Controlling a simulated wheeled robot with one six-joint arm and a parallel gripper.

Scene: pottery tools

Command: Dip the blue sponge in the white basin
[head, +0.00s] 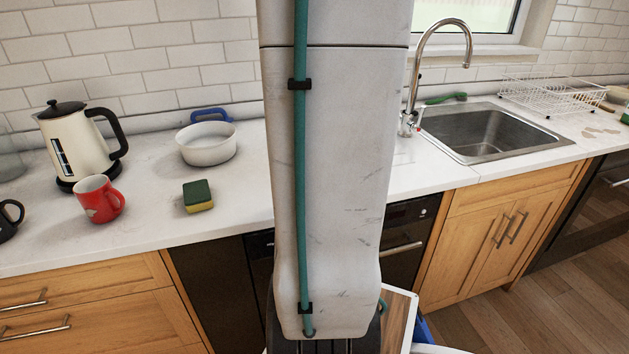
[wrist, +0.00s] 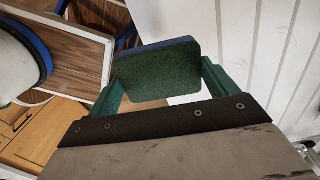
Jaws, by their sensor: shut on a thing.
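My gripper (wrist: 161,76) is shut on the blue sponge (wrist: 155,66) in the wrist view. The sponge has a green face toward the camera and a thin blue edge along its top, and it sits between the two green fingers. In the head view my arm hides the gripper and the held sponge. A round white basin (head: 208,153) stands on the counter left of my arm in the head view, with a blue handle-like piece behind it. The inside of the basin shows and looks empty. The held sponge is apart from it.
A yellow-and-green sponge (head: 198,196), a red mug (head: 99,199) and a cream kettle (head: 75,146) stand near the basin. A sink (head: 490,132) with a tap (head: 441,62) is at the right. A white-edged wooden tray (wrist: 107,62) lies below the gripper.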

